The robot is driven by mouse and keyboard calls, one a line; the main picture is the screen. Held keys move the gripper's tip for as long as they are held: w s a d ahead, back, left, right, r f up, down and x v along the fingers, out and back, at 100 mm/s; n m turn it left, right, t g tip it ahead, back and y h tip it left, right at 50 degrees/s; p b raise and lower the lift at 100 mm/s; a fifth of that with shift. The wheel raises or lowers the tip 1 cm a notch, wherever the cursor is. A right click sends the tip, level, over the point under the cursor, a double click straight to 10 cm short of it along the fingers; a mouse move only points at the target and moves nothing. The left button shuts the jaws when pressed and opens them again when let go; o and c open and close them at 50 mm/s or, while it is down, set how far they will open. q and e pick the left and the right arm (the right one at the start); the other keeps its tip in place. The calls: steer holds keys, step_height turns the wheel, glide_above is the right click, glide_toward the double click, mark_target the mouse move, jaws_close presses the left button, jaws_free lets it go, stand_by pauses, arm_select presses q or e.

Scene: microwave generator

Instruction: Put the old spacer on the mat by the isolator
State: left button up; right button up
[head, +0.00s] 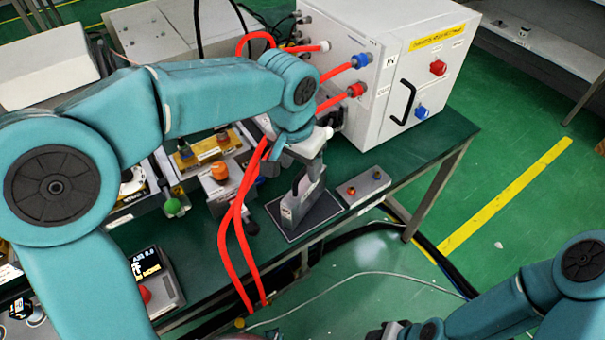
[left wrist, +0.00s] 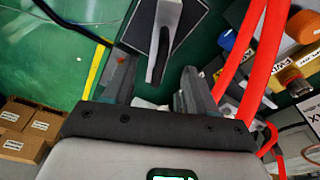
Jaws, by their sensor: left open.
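The old spacer (head: 291,209), a grey metal piece with a slot, stands on the small dark mat (head: 322,216) near the table's front edge. In the left wrist view the spacer (left wrist: 163,20) shows as a forked grey shape over the mat (left wrist: 188,22). My left gripper (head: 312,165) is just above the spacer in the head view. Its two fingers (left wrist: 155,75) are apart in the left wrist view, with the spacer's lower end near the gap; contact cannot be told. My right gripper (head: 400,331) is partly seen at the bottom edge. I cannot make out its jaws. I cannot tell which unit is the isolator.
Red hoses (head: 231,235) hang left of the mat. A grey box with two buttons (head: 363,187) sits right of it. A white cabinet (head: 400,75) stands behind. Units with an orange knob (head: 220,171) are at left. Open floor lies beyond the table's front edge.

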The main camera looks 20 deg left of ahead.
arm_select(q)
steer(key=r, duration=0.4)
steer(key=shift+s+r, duration=0.4)
